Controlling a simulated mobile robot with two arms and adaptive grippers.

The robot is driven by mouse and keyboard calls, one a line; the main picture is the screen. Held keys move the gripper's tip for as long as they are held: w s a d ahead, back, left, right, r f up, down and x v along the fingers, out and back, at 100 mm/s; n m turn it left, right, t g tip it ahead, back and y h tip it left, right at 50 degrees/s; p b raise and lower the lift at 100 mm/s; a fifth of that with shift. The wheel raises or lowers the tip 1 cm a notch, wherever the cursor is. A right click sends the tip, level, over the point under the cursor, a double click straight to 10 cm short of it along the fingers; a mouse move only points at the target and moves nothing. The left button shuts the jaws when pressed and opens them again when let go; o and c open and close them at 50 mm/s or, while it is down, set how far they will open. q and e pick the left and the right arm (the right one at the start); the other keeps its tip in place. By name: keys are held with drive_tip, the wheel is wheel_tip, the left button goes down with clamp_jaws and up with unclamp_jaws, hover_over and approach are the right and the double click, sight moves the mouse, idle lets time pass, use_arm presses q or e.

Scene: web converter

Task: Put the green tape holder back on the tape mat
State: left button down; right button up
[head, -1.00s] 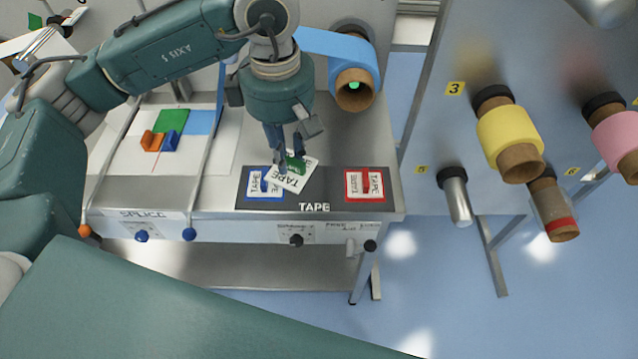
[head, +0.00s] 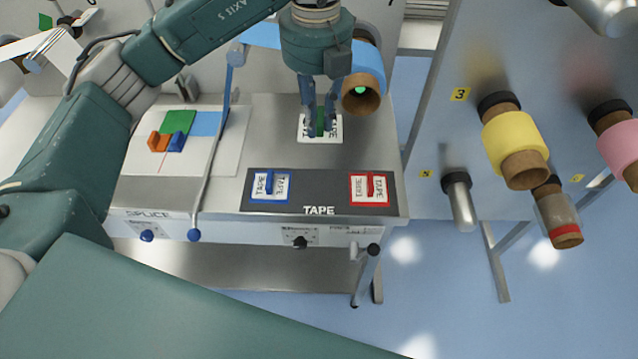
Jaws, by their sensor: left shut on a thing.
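The green tape holder (head: 307,131) is a white card with "TAPE" lettering and a green middle part. My left gripper (head: 320,134) points down and is shut on its green part. The holder is over the steel table behind the mat; I cannot tell whether it touches the table. The dark tape mat (head: 319,211), marked "TAPE", lies along the front of the table. A blue tape holder (head: 271,187) sits on its left part and a red tape holder (head: 370,189) on its right part. The middle of the mat is bare. My right gripper is not in view.
A white splice sheet (head: 140,158) with green, blue and orange pieces lies to the left, with a metal bar (head: 211,163) across it. A blue roll (head: 363,92) hangs behind my gripper. Yellow and pink rolls stick out from the panel at right.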

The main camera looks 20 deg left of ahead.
use_arm(q)
drive_tip(key=p, duration=0.1)
hover_over(317, 191)
wheel_tip(317, 191, down, 14)
drive_tip(key=shift+d+r, duration=0.1)
drive_tip(key=shift+r, duration=0.1)
wheel_tip(317, 191, down, 5)
drive_tip(key=shift+f+p, duration=0.15)
drive_tip(key=shift+p, duration=0.45)
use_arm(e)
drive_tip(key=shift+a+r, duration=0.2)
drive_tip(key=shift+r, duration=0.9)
use_arm(q)
drive_tip(key=shift+f, duration=0.2)
drive_tip(key=c, duration=1.6)
unclamp_jaws()
drive_tip(key=shift+c, duration=0.2)
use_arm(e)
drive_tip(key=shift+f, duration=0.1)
